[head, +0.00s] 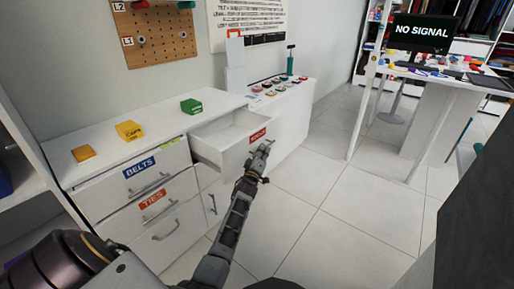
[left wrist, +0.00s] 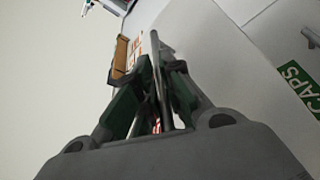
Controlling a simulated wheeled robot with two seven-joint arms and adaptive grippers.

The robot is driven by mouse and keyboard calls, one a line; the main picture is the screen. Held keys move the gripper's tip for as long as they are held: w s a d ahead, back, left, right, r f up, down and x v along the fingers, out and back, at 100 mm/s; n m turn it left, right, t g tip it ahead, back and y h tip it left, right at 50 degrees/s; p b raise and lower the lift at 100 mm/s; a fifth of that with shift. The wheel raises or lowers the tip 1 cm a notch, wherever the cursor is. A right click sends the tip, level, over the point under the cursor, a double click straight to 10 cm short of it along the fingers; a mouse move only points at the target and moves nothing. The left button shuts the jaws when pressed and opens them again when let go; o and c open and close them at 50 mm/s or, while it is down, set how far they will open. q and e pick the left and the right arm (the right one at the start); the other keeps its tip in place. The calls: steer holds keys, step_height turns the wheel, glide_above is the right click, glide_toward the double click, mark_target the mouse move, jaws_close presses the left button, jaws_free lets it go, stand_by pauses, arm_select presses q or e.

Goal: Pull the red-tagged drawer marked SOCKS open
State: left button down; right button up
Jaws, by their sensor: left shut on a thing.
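The red-tagged drawer (head: 232,140) is pulled partly out of the white cabinet, at its top right. Its inside shows and looks empty. The red tag (head: 258,134) is on its front; its lettering is too small to read surely. My left gripper (head: 264,150) is at this drawer front, shut on the handle. In the left wrist view, the fingers (left wrist: 150,82) close around the metal bar handle (left wrist: 155,48), and part of a red tag shows behind them. The handle is mostly hidden by the gripper in the head view. My right gripper is not in view.
Drawers tagged BELTS (head: 140,167) and TIES (head: 153,200) are shut at the left. A green CAPS label (left wrist: 301,88) shows in the left wrist view. Small boxes, including a green one (head: 191,106), lie on the cabinet top. The tiled floor (head: 318,185) to the right is clear.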

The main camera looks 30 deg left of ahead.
arm_select(q)
steer(key=shift+s+d, duration=0.1)
steer(key=shift+d, duration=0.9)
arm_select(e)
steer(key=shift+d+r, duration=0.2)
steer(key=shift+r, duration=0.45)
arm_select(q)
steer(key=c, duration=1.8)
jaws_free()
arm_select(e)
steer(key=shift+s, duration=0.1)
arm_select(q)
steer(key=shift+v, duration=3.75)
